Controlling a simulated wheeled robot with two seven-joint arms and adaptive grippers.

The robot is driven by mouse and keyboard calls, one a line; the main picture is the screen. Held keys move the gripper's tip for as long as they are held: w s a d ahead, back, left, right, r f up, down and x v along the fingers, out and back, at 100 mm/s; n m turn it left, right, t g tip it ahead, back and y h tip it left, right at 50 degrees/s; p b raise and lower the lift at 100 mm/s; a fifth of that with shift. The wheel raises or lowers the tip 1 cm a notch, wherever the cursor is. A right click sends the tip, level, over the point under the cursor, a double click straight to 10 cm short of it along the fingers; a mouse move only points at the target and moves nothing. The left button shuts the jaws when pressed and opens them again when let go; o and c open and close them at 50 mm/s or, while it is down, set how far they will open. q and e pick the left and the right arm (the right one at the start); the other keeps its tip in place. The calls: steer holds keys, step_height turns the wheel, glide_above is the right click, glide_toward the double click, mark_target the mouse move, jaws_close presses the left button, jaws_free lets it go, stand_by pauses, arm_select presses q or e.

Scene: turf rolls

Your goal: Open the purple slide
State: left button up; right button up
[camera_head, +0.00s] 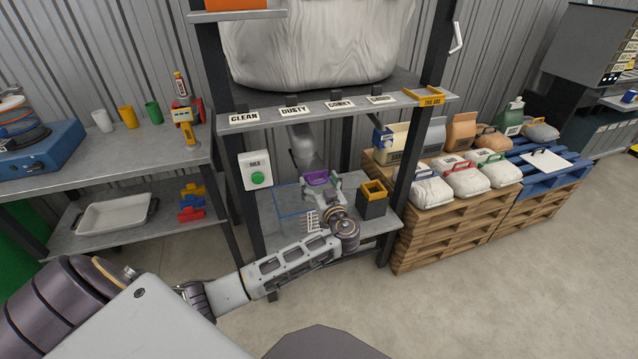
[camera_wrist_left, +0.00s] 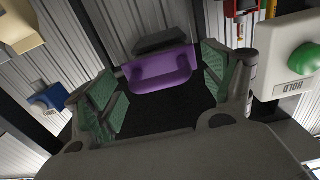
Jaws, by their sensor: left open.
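The purple slide (camera_head: 317,178) is at the lower end of the grey spout (camera_head: 303,146) under the big white bag. In the left wrist view the purple slide (camera_wrist_left: 162,72) shows as a purple handle with a raised rim, ahead between the fingers. My left gripper (camera_head: 322,188) is open around the front of the slide. In the left wrist view its green-padded fingers (camera_wrist_left: 160,90) stand apart to either side of the handle, and I see no clear contact. My right gripper is not in view.
A HOLD box with a green button (camera_head: 257,177) hangs on the left post. A dark box with a yellow rim (camera_head: 373,191) stands on the lower shelf to the right. A label shelf (camera_head: 330,106) crosses above. Pallets with bags (camera_head: 462,185) stand right.

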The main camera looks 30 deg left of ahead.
arm_select(q)
steer(key=v, duration=1.2)
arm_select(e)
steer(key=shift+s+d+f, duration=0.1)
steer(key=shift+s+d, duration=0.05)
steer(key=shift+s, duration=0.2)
